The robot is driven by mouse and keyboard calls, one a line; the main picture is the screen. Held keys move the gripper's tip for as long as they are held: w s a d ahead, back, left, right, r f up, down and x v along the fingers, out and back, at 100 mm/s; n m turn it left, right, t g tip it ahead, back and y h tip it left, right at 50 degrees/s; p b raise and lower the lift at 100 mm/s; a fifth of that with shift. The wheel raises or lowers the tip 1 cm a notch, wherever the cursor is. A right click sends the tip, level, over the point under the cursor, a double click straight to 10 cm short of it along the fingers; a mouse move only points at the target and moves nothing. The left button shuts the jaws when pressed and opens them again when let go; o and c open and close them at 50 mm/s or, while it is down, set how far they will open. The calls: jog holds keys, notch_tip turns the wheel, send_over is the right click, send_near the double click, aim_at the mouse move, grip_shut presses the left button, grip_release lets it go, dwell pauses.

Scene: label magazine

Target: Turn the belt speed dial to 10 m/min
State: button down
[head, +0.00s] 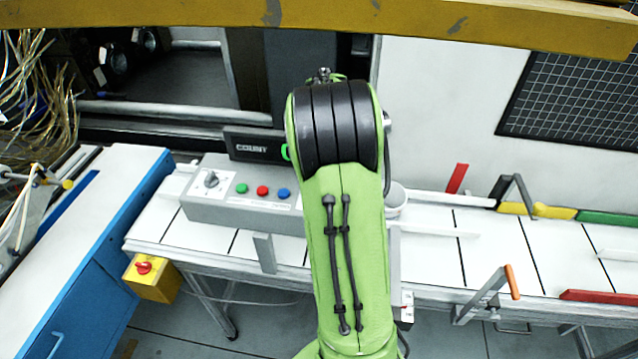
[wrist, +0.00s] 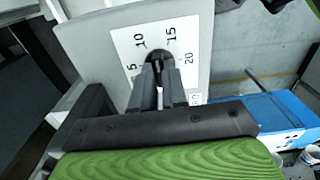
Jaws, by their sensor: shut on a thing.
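In the wrist view a dial shows as a white scale plate (wrist: 185,42) marked 5, 10, 15 and 20 on a grey panel. My gripper (wrist: 158,66) is shut on its dark knob (wrist: 157,55), one finger on each side. The fingers cover much of the knob, and I cannot tell clearly which number it points to. In the head view my arm hides my gripper and whatever it holds. A dial (head: 211,180) at the left end of the grey control box (head: 240,213) is in plain view there, with no gripper on it.
Green, red and blue buttons (head: 262,191) sit beside that dial. A display reading COUNT (head: 252,148) stands behind the box. A yellow box with a red knob (head: 150,279) hangs at the conveyor's left end, near a blue cabinet (head: 88,270). A yellow beam (head: 400,22) crosses overhead.

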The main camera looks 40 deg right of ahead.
jog(key=n+b, duration=0.1)
jog(key=n, duration=0.4)
jog(key=shift+r, duration=0.1)
jog(key=shift+n, duration=0.4)
jog(key=shift+d, duration=0.1)
jog(key=c, duration=1.2)
grip_release()
jog(key=shift+o, duration=0.2)
notch_tip(320, 180, up, 8)
jog(key=shift+f+p, duration=0.25)
jog(key=shift+p, duration=0.35)
